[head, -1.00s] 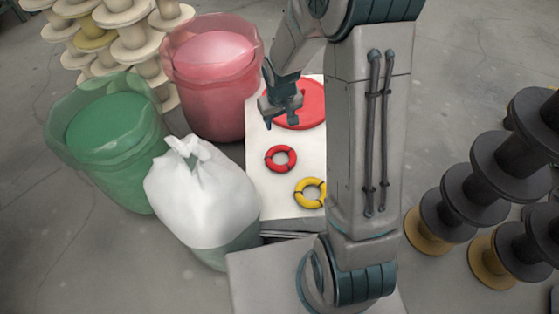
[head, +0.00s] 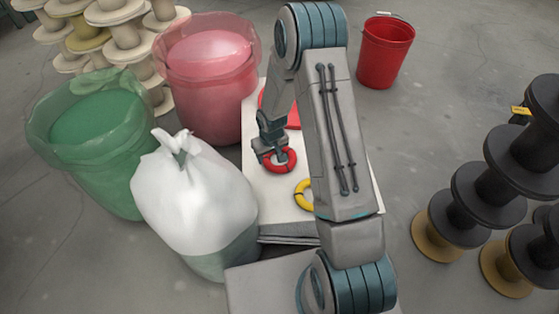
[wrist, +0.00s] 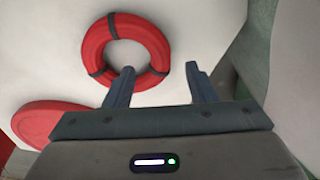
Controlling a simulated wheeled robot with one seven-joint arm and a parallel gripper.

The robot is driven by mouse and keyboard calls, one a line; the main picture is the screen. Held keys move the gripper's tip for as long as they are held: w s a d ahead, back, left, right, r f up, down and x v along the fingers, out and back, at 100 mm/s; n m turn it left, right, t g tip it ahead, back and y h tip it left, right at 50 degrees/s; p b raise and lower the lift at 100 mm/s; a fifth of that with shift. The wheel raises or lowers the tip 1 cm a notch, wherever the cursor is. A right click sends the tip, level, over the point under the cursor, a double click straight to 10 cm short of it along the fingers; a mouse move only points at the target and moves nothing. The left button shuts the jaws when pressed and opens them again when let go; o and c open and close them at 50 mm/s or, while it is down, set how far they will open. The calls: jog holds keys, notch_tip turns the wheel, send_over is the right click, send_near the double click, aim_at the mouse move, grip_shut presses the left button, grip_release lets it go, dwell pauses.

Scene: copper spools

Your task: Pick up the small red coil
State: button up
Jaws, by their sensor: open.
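The small red coil (head: 281,161) lies flat on a white table (head: 284,208). It is a ring with dark bands. My gripper (head: 268,157) is over its left side in the head view. In the wrist view the coil (wrist: 131,28) is beyond my open gripper (wrist: 160,75), with the left finger overlapping its near rim and the right finger to the right of it. I cannot tell how high the fingertips are above the table. A larger red disc or coil (wrist: 42,120) lies at the lower left there; my arm partly hides it in the head view.
A yellow coil (head: 303,194) lies near the small red one, partly behind my arm. A pink bin (head: 208,100), a green bin (head: 85,120) and a white bag (head: 190,205) crowd the table's left side. A red bucket (head: 384,55) and dark spools (head: 490,185) stand right.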

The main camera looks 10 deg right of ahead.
aim_at(268, 162)
jog(key=f+b, duration=0.1)
jog(key=f, duration=0.1)
jog(key=w+f+b, duration=0.1)
jog(key=f, duration=0.2)
jog(key=shift+w+a+f, duration=0.1)
jog(key=shift+w+f, duration=0.05)
grip_shut()
